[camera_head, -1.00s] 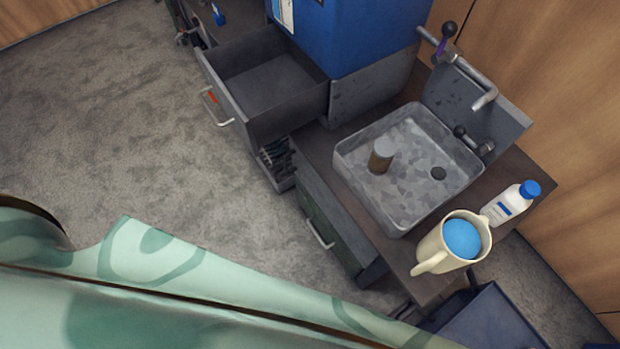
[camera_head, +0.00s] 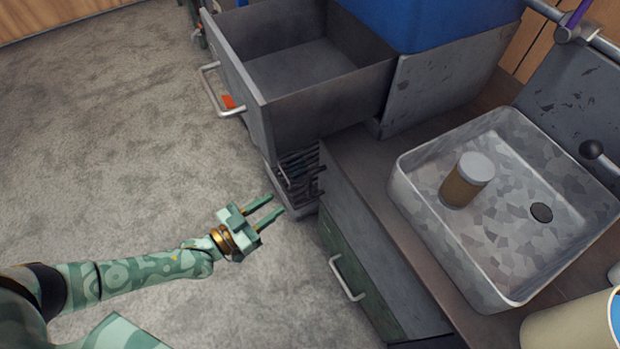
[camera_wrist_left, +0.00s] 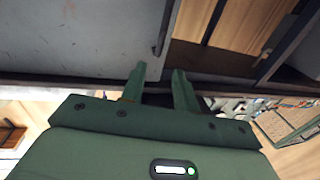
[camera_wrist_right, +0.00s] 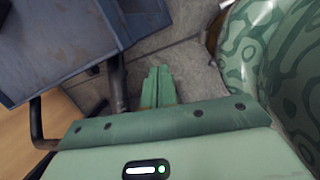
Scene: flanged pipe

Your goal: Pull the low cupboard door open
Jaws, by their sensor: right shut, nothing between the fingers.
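The low cupboard's green front (camera_head: 372,308) is under the sink counter and looks closed. Its silver bar handle (camera_head: 343,280) faces the open floor. My left gripper (camera_head: 276,205) is in front of the cupboard, to the left of the handle and apart from it. Its two fingers are spread, with nothing between them. In the left wrist view the open fingers (camera_wrist_left: 160,70) point toward a grey panel (camera_wrist_left: 80,38) with a dark bar beside its edge. My right gripper (camera_wrist_right: 158,72) shows only in its wrist view, with its fingers together and empty.
An open grey drawer (camera_head: 255,100) juts out above the floor, behind my left gripper. The sink (camera_head: 480,240) holds a brown jar with a pale lid (camera_head: 466,180). A blue box (camera_wrist_right: 70,40) on dark legs is near my right gripper. Carpet (camera_head: 120,150) is clear at left.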

